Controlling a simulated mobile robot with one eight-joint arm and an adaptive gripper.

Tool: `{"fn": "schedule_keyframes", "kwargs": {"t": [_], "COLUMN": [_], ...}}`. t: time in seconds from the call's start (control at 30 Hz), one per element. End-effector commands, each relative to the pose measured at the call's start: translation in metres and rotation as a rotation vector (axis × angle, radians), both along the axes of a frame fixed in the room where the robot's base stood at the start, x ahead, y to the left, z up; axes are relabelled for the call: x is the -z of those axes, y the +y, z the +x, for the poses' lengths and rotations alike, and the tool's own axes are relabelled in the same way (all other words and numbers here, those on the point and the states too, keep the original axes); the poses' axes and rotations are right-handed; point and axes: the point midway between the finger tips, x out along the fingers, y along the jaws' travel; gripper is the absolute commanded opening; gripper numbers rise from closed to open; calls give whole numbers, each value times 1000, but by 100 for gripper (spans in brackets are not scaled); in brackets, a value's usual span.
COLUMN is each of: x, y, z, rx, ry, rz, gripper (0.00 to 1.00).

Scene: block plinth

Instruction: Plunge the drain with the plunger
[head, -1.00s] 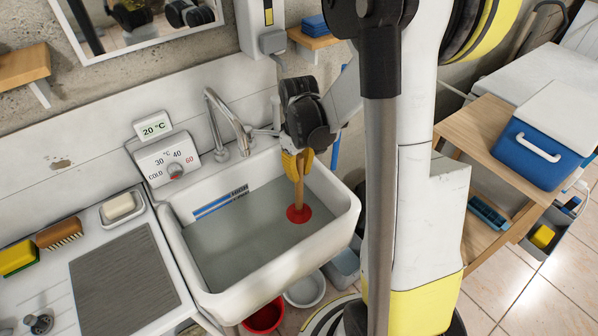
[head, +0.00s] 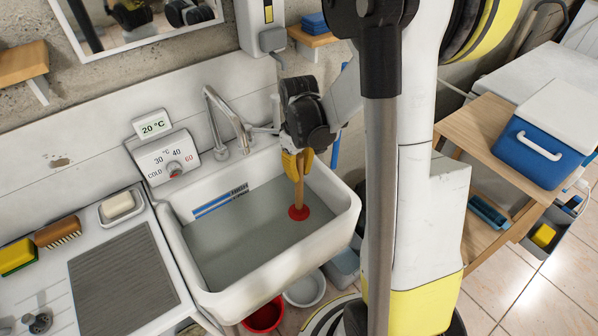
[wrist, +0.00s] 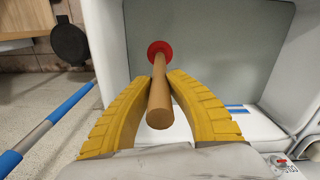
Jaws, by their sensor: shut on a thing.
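The plunger has a wooden handle (head: 299,185) and a red cup (head: 298,212). It stands roughly upright in the water of the white sink (head: 340,221), toward the sink's right side. My gripper (head: 298,158) is shut on the upper part of the handle, above the water. In the wrist view the yellow fingers (wrist: 160,88) flank the handle (wrist: 160,100), and the red cup (wrist: 161,50) shows beyond them. The drain is hidden; I cannot tell whether the cup covers it. Grey water (head: 235,245) stands in the sink.
A metal faucet (head: 230,118) rises behind the sink, close to my gripper. A temperature dial panel (head: 168,160) is at the back left. The draining board (head: 122,280) holds a brush (head: 58,233), sponge (head: 17,257) and soap (head: 117,205). Red (head: 264,316) and white bowls (head: 305,290) sit below.

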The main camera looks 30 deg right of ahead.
Motion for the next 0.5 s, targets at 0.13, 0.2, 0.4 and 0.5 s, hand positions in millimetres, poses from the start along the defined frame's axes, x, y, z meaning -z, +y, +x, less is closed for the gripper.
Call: {"fn": "schedule_keyframes", "kwargs": {"t": [0.13, 0.2, 0.4, 0.5], "x": [-7, -10, -10, -10], "y": [0, 0, 0, 0], "z": [0, 0, 0, 0], "rx": [0, 0, 0, 0], "ry": [0, 0, 0, 0], "rz": [0, 0, 0, 0], "gripper": [0, 0, 0, 0]}}
